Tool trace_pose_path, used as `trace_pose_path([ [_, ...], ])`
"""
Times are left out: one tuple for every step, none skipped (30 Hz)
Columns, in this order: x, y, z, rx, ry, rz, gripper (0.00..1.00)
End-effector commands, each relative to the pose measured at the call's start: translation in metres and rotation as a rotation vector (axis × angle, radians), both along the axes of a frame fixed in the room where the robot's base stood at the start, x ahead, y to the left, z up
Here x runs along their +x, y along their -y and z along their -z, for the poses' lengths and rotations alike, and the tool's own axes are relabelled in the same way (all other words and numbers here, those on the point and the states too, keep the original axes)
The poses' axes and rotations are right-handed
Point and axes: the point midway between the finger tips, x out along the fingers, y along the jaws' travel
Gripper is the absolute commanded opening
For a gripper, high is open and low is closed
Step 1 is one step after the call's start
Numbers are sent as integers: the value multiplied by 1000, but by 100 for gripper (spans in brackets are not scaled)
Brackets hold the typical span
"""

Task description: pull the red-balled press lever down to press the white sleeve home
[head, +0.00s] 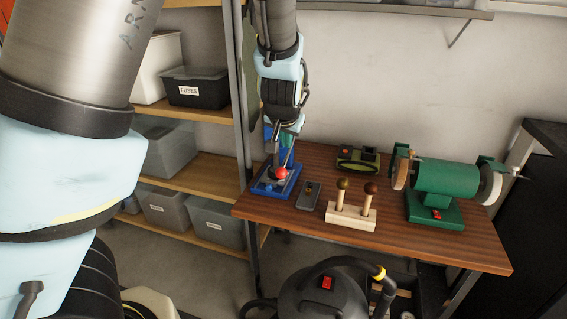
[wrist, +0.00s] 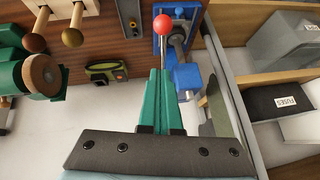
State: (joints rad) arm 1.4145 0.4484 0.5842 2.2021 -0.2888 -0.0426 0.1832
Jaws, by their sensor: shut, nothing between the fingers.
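The blue press (head: 262,190) stands at the left end of the bench. Its red ball (head: 281,173) shows in front of the press column, low over the base. In the wrist view the red ball (wrist: 162,24) is just beyond my fingertips, with a thin grey rod running from it toward them. My gripper (head: 286,152) is above the press, pointing down. In the wrist view its green fingers (wrist: 159,73) are together and empty. I cannot tell whether they touch the lever. The white sleeve cannot be made out; the press column and my fingers cover that area.
Next to the press lies a grey handheld device (head: 309,195). To its right are a wooden block with two knobbed pegs (head: 350,214), an olive-green device (head: 358,158) and a green bench grinder (head: 440,185). Shelving with bins (head: 200,165) stands close on the left.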

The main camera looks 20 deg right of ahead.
Motion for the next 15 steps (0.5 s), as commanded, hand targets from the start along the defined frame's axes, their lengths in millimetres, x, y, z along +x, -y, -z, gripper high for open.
trace_pose_path([
  [5,1,8,1,-2,-4,0],
  [8,2,12,3,-2,-3,0],
  [11,4,17,3,-1,-4,0],
  [14,6,20,2,-2,-4,0],
  [17,7,25,2,-2,-4,0],
  [20,9,30,2,-4,-4,0],
  [24,11,35,3,-3,-4,0],
  [26,13,39,3,-2,-3,0],
  [30,15,45,3,-3,-3,0],
  [31,15,49,4,-4,-3,0],
  [30,13,54,4,-4,-3,0],
  [30,11,60,5,-5,-3,0],
  [30,10,64,3,-3,-3,0],
  [30,9,67,3,-4,-2,0],
  [30,9,71,2,-3,-2,0],
])
